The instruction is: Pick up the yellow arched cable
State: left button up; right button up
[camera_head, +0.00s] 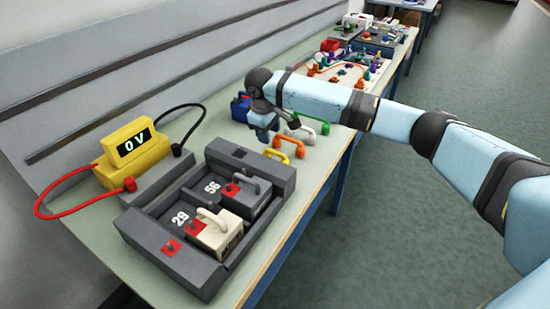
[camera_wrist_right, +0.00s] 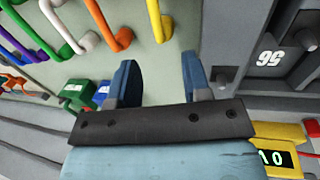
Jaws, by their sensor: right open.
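The yellow arched cable (camera_head: 276,154) stands on the table between the orange arched cable (camera_head: 297,147) and the grey two-bay tank unit (camera_head: 281,175). In the right wrist view the yellow cable (camera_wrist_right: 154,18) lies at the top, beyond the gap between my fingertips and apart from them. My right gripper (camera_head: 263,135) hangs over the table beside the cables, open and empty. Its two blue fingers (camera_wrist_right: 161,75) show spread apart in the wrist view. The gripper partly hides the cables in the head view. My left gripper is not in view.
White (camera_head: 301,135) and green (camera_head: 316,122) arched cables stand past the orange one. A blue block (camera_head: 240,107) stands near the wall side. A yellow meter reading 0 V (camera_head: 135,152), with red and black leads, is at left. More parts crowd the table's far end.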

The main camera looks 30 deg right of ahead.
aim_at(273, 151)
jog(key=f, duration=0.3)
jog(key=shift+w+d, duration=0.25)
jog(key=f, duration=0.2)
jog(key=d+f, duration=0.1)
jog(key=f, duration=0.2)
jog(key=shift+w+d, duration=0.1)
jog(key=shift+w, duration=0.05)
jog(key=shift+r, duration=0.1)
grip_shut()
